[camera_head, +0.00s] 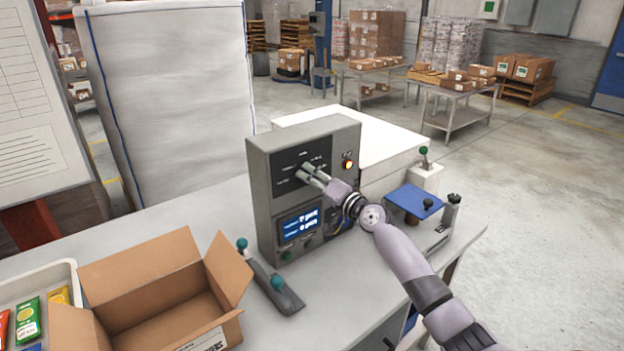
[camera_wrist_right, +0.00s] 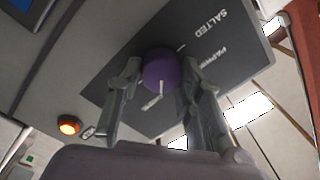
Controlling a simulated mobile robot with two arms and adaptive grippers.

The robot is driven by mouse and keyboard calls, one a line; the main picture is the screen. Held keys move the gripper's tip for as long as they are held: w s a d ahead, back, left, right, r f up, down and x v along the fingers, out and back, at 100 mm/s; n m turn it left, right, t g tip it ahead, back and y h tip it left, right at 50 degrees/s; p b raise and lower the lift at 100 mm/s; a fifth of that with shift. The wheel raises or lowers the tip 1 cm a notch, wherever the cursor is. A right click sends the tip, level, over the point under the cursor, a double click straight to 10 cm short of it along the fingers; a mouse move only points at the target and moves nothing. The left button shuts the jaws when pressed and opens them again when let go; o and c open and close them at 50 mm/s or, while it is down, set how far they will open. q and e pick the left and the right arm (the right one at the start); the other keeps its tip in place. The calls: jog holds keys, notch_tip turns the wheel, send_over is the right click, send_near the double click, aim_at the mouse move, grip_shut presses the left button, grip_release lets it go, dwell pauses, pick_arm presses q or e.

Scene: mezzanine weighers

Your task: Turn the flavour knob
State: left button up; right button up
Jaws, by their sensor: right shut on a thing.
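The grey control box (camera_head: 262,199) stands on the table, with a dark panel on its upper front and a lit blue display (camera_head: 299,222) below. The flavour knob (camera_wrist_right: 160,70) is round and purple with a white pointer mark, on the dark panel (camera_wrist_right: 205,50) printed "SALTED" and "PAPRIKA". My right gripper (camera_head: 302,172) reaches the panel from the right, and in the right wrist view its two fingers (camera_wrist_right: 155,88) are closed on opposite sides of the knob. In the head view the gripper hides the knob. My left gripper is not in view.
An orange lit button (camera_head: 348,164) sits right of the panel. An open cardboard box (camera_head: 160,290) and a tray of packets (camera_head: 62,275) stand at the left.

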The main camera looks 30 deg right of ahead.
dwell(0.4)
jog(key=o, duration=1.2)
jog(key=shift+d, duration=0.1)
jog(key=shift+c, duration=0.2)
jog(key=s+d, duration=0.1)
jog(key=s, duration=1.1)
jog(key=shift+d+f, duration=0.15)
jog(key=shift+f, duration=0.1)
